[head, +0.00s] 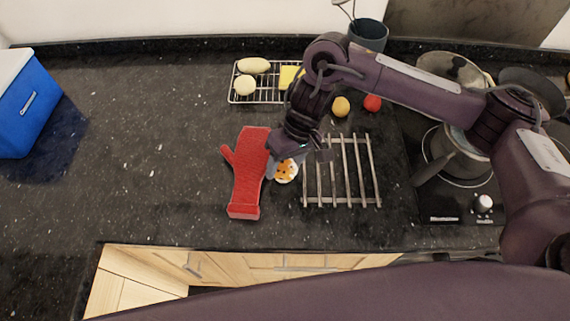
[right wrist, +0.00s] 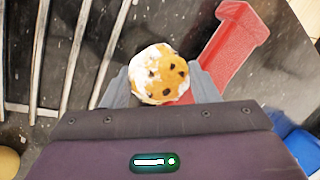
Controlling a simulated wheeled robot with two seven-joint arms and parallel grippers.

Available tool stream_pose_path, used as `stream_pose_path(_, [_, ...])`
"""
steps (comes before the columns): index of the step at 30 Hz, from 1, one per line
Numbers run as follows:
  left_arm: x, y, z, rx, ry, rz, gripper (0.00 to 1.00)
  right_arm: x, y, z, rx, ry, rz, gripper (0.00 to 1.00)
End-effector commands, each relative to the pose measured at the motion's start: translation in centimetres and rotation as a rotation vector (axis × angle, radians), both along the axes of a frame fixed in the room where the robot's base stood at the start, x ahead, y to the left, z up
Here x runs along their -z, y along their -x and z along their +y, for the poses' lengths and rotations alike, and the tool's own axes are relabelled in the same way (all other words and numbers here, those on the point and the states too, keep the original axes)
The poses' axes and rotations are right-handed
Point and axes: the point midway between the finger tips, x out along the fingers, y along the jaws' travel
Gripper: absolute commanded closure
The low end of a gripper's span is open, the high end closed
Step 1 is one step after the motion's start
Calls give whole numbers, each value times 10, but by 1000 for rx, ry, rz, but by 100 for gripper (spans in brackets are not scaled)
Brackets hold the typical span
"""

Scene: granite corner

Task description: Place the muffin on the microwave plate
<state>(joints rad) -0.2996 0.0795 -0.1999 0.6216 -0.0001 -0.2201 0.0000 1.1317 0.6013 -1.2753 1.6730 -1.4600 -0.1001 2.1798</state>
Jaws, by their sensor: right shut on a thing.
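A muffin (head: 285,172) with an orange and white top and dark spots is between the fingers of my right gripper (head: 283,167), which is shut on it. In the right wrist view the muffin (right wrist: 160,75) sits between the two grey fingertips (right wrist: 161,84). In the head view it is over the dark counter, between the red oven mitt and the metal rack. I cannot tell whether it touches the counter. No microwave plate can be made out. My left gripper is not in view.
The red mitt (head: 250,172) lies just left of the gripper, the metal rack (head: 357,172) just right. A wire rack (head: 240,99) with food stands behind. A stove with a pot (head: 455,150) is at right, a blue box (head: 27,108) at far left. Counter left of the mitt is clear.

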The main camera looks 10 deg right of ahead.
Motion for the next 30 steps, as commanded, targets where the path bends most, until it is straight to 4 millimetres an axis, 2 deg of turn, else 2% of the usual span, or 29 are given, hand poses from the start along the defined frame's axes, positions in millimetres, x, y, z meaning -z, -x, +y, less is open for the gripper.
stream_pose_path(2, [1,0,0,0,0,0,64,6,0,0,2,-2,1,51])
stream_pose_path(13, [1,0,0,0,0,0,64,9,0,0,0,0,-1,51])
stream_pose_path(14, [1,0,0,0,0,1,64,9,0,0,-1,0,-1,43])
stream_pose_path(18, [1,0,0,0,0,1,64,9,0,0,-1,0,-1,25])
stream_pose_path(26, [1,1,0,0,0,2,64,7,0,0,1,-1,-2,24])
stream_pose_path(30, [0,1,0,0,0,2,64,-5,-3,-3,1,1,-6,24])
